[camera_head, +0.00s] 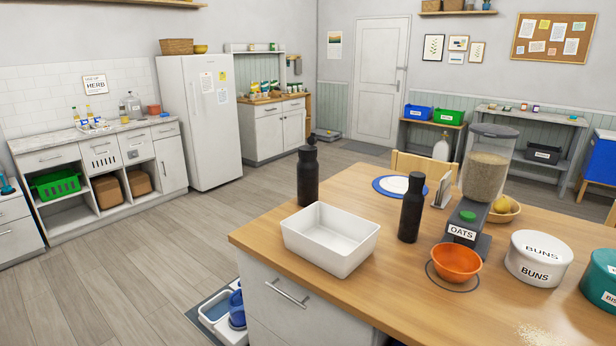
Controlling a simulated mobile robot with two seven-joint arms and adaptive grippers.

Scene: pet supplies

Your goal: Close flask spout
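Two black bottles that look like flasks stand upright on the wooden table (352,292). The left black flask (308,180) is wider, with a small raised piece on its lid, and stands at the table's far left edge behind the white tub. The right black flask (411,212) is slimmer and stands right of the tub. The lids are too small to tell whether a spout is open or closed. Neither of my grippers is in view.
A white tub (330,243) sits between the flasks, toward the front. An oats dispenser (485,170), an orange bowl (457,262), a BUNS container (540,258) and a teal container (600,280) crowd the right side. The table's front middle is clear.

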